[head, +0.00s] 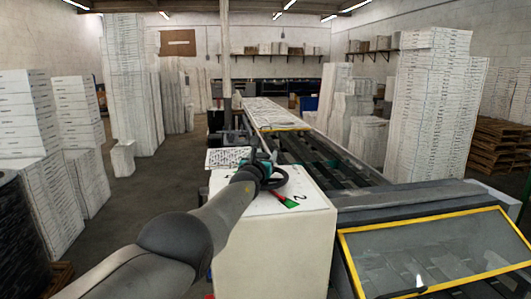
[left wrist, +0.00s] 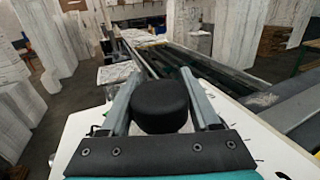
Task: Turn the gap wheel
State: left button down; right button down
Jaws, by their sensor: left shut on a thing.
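The gap wheel (head: 281,180) is a dark ring on top of the white cabinet (head: 275,250), partly hidden by my left arm in the head view. My left gripper (head: 262,170) is at the wheel's left side. In the left wrist view, my left gripper (left wrist: 160,100) has its two grey fingers on either side of a thick black round knob (left wrist: 160,105), and it is shut on this knob. The knob appears to belong to the wheel, but the joint between them is hidden. A red and green pointer mark (head: 287,202) and a figure 2 lie beside the wheel.
A long conveyor machine (head: 320,155) runs back behind the cabinet. A yellow-framed clear guard (head: 435,255) stands at the front right. Tall stacks of white boxes (head: 430,105) stand on both sides. The grey floor at the left (head: 135,190) has free room.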

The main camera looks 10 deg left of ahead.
pick_arm(q)
jog(key=shift+a+r+y, duration=0.2)
jog(key=shift+r+y, duration=0.1)
dwell(0.4)
jog(key=c, duration=0.5)
grip_release()
jog(key=o, duration=0.4)
jog(key=shift+f, duration=0.2)
jog(key=shift+d+f, duration=0.1)
jog(key=shift+d, duration=0.05)
jog(key=shift+a, duration=0.2)
jog(key=shift+a, duration=0.1)
jog(key=shift+w+a+r+h, duration=0.1)
jog(key=shift+r+h, duration=0.2)
jog(key=shift+h, duration=0.1)
